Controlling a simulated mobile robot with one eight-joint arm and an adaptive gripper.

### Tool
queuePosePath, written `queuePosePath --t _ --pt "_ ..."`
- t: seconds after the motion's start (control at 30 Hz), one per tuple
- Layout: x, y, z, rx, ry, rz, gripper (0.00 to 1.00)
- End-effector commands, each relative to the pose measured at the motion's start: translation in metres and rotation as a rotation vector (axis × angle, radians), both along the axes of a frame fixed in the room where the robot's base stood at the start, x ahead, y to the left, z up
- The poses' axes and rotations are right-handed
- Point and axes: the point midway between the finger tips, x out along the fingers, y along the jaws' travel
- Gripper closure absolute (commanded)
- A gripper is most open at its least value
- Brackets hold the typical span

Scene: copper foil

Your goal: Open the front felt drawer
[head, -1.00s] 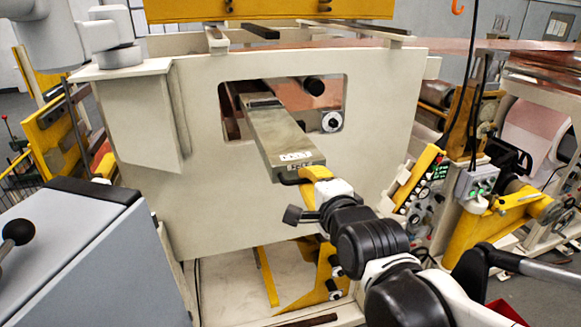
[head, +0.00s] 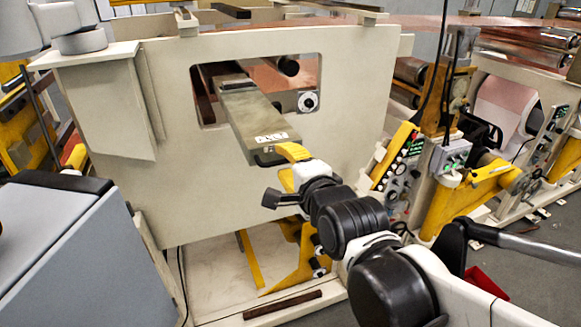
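The felt drawer (head: 246,117) is a long grey-green box in the head view. It sticks well out of a rectangular opening in the cream machine panel (head: 150,190). A white label is on its front end, with a dark handle (head: 264,160) below. My gripper (head: 284,161) has yellow fingers and is at the drawer's front end, by the right side of the handle. One yellow finger shows over the handle's right part; the other is lower and partly hidden by the wrist. I cannot tell how far the fingers are closed.
A yellow-edged control panel (head: 394,165) stands right of my arm, near a grey button box (head: 452,156). A grey cabinet (head: 70,245) fills the lower left. Yellow brackets (head: 290,262) are under the panel.

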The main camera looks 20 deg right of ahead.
Motion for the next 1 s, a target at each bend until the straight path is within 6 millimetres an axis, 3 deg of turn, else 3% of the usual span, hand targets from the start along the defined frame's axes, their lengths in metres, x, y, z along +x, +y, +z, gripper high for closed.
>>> queuePosePath --t 0.5,1.0 --pt "-0.058 0.0 0.012 -0.001 0.0 0.0 0.68" --pt "-0.065 0.0 0.013 0.0 0.0 0.0 0.68"
